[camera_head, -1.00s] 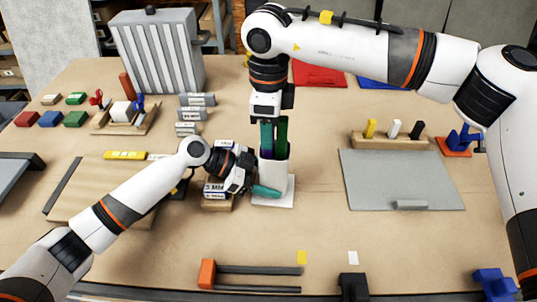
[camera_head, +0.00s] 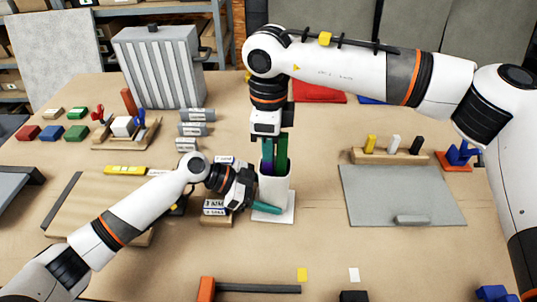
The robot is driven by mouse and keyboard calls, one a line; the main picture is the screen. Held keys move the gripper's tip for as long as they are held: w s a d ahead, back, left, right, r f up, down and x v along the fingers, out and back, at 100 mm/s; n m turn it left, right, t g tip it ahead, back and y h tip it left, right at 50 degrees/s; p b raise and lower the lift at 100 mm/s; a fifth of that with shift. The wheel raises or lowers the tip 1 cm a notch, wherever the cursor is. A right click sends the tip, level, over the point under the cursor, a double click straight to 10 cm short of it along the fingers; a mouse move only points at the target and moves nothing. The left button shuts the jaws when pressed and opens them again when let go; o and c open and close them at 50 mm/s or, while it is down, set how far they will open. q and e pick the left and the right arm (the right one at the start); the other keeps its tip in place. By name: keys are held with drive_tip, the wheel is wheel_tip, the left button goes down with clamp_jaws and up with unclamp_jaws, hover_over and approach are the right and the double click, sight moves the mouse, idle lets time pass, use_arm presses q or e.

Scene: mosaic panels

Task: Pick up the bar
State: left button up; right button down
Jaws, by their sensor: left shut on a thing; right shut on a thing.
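A white upright cup (camera_head: 274,192) stands on a white base plate (camera_head: 288,215). A teal bar (camera_head: 267,208) lies low in front of the cup. My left gripper (camera_head: 248,196) is left of the cup, shut on the teal bar's left end; the exact contact is hard to see.
Behind stands a grey ribbed box (camera_head: 160,68). A small labelled block (camera_head: 214,207) is close beside my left gripper. A grey panel (camera_head: 400,192) lies at right.

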wheel_tip(320, 180, up, 27)
drive_tip(key=s+d, duration=0.7)
drive_tip(key=s, duration=0.5)
drive_tip(key=shift+r, duration=0.4)
idle(0.4)
drive_tip(key=shift+s, duration=0.1)
use_arm(q)
drive_tip(key=o, duration=0.8)
drive_tip(key=shift+o, duration=0.2)
drive_tip(key=v, duration=1.2)
